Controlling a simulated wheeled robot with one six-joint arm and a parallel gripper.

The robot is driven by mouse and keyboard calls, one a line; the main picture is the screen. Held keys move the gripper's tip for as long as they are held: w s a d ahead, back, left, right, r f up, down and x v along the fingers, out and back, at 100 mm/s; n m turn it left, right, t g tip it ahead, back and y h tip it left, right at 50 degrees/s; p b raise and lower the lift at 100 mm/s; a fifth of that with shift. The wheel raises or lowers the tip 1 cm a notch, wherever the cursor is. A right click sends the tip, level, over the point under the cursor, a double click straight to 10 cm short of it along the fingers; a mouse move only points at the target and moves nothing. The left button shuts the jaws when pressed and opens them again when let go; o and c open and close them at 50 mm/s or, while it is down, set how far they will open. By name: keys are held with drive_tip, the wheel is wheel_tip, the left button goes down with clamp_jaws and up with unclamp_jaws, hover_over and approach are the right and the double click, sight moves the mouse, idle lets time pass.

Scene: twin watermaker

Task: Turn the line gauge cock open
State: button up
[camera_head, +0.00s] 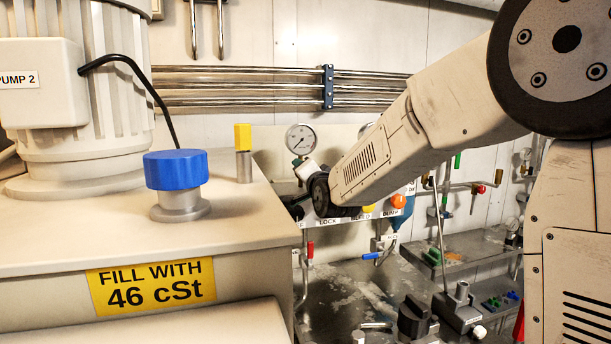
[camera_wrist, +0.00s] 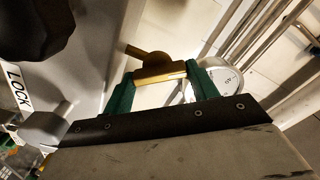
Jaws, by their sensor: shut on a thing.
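In the wrist view my gripper (camera_wrist: 162,80) has its two green fingers on either side of a brass-coloured cock handle (camera_wrist: 160,71), shut on it. A short brass stub sticks out to the upper left of the handle. The round white line gauge (camera_wrist: 226,80) is just behind the right finger, partly covered by it. In the head view the gauge (camera_head: 300,139) stands on the back wall above my wrist. There my fingers and the cock are not clearly seen, hidden at the end of my arm.
A "LOCK" label (camera_wrist: 19,87) and a dark knob (camera_wrist: 38,25) are at the wrist view's left. In the head view the tank (camera_head: 120,235) with its blue cap (camera_head: 176,169) stands close at left. Steel pipes (camera_head: 240,88) run along the wall above.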

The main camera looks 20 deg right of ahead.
drive_tip(key=shift+f, duration=0.1)
idle(0.3)
drive_tip(key=o, duration=1)
